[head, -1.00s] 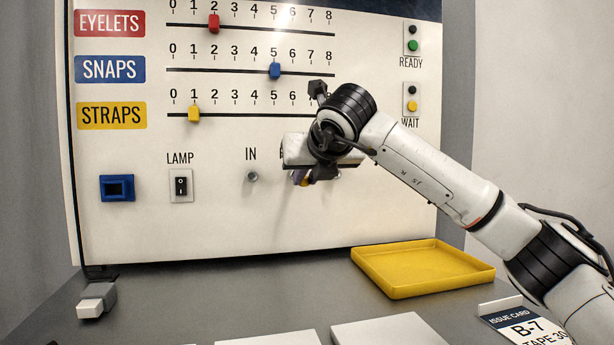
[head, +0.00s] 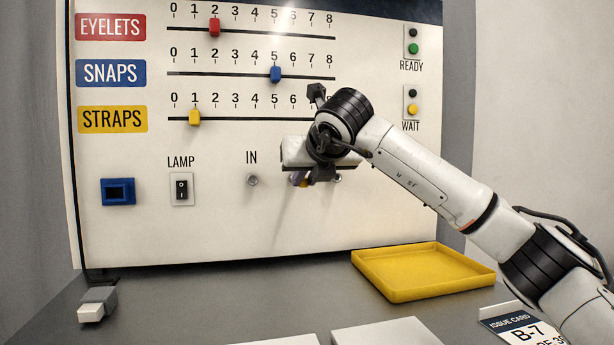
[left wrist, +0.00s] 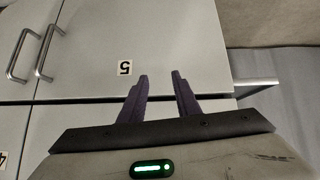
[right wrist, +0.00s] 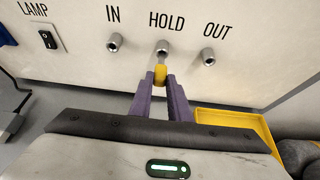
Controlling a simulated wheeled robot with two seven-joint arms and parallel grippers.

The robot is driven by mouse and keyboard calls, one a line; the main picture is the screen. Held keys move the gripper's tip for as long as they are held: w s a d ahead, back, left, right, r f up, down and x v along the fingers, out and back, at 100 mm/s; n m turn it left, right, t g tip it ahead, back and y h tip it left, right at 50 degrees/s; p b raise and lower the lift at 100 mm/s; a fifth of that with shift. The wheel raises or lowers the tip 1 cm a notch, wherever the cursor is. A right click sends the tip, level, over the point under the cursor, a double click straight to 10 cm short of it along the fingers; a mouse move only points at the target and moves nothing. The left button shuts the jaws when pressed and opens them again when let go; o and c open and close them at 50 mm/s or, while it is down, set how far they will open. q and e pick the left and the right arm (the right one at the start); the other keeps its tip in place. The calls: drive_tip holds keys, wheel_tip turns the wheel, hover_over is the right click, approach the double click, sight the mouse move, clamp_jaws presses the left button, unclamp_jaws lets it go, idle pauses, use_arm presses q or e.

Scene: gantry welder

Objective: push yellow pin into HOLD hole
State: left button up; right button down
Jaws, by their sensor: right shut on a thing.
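The yellow pin (right wrist: 160,74) is between the fingertips of my right gripper (right wrist: 160,84), which is shut on it, in the right wrist view. The pin's grey shaft runs up to the socket under the HOLD label (right wrist: 163,47); I cannot tell how deep it sits. In the head view my right gripper (head: 308,180) is in front of the panel and hides the HOLD hole and most of the pin. My left gripper (left wrist: 161,95) is open and empty in the left wrist view, facing a light cabinet front marked 5.
The IN hole (right wrist: 114,42) and OUT hole (right wrist: 208,57) flank the HOLD hole. A lamp switch (head: 181,187) and a blue socket (head: 118,191) are left on the panel. A yellow tray (head: 424,272) stands on the grey counter below right.

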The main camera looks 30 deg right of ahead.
drive_tip(key=shift+w+d+p, duration=0.2)
drive_tip(key=shift+w+p, duration=0.3)
drive_tip(key=shift+w, duration=0.2)
drive_tip(key=shift+w+d+p, duration=0.15)
drive_tip(key=shift+w+p, duration=0.35)
drive_tip(key=shift+w, duration=0.2)
drive_tip(key=c, duration=1.6)
unclamp_jaws()
drive_tip(key=b+v, duration=0.1)
drive_tip(key=v, duration=0.9)
drive_tip(key=shift+s+a+b, duration=0.1)
drive_tip(key=shift+s+b, duration=0.05)
drive_tip(key=shift+b, duration=0.15)
